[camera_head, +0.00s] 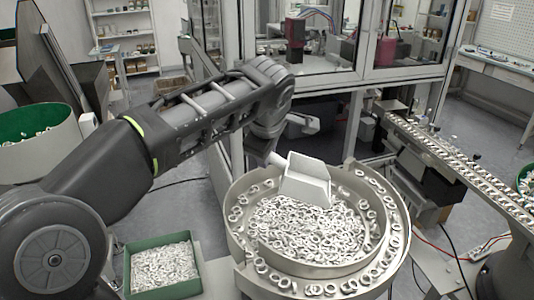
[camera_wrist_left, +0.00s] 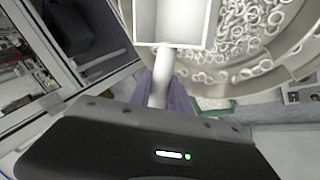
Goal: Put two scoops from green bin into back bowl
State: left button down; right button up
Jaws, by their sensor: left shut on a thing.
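A white scoop (camera_head: 305,178) is tilted over the bowl feeder, with its pan just above or touching the rings; I cannot tell which. In the left wrist view, the visible inside of the scoop (camera_wrist_left: 175,22) looks empty. My left gripper (camera_wrist_left: 165,90) is shut on its handle; in the head view the fingers are mostly hidden by my arm. The round metal bowl (camera_head: 238,262) holds many pale rings. A rectangular green bin (camera_head: 127,272) full of small pale parts stands at the lower left. My right gripper is out of view.
A round green-lined tub (camera_head: 45,112) with pale rings stands at the left. A conveyor track (camera_head: 460,170) carrying rings runs along the right. A glazed machine frame (camera_head: 340,85) stands behind the bowl. Another green container (camera_head: 526,172) shows at the right edge.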

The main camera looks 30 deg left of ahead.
pick_arm(q)
jog(key=shift+s+a+f+h, duration=0.1)
jog(key=shift+a+f+h, duration=0.15)
jog(key=shift+f+h, duration=0.15)
jog(key=shift+a+f+t+b, duration=0.2)
jog(key=shift+f+t+b, duration=0.1)
jog(key=shift+b, duration=0.1)
jog(key=h+b, duration=0.1)
jog(key=a+f+n+h+b, duration=0.1)
jog(key=b, duration=0.1)
jog(key=shift+s+t, duration=0.25)
jog(key=shift+t, duration=0.15)
jog(key=shift+f, duration=0.15)
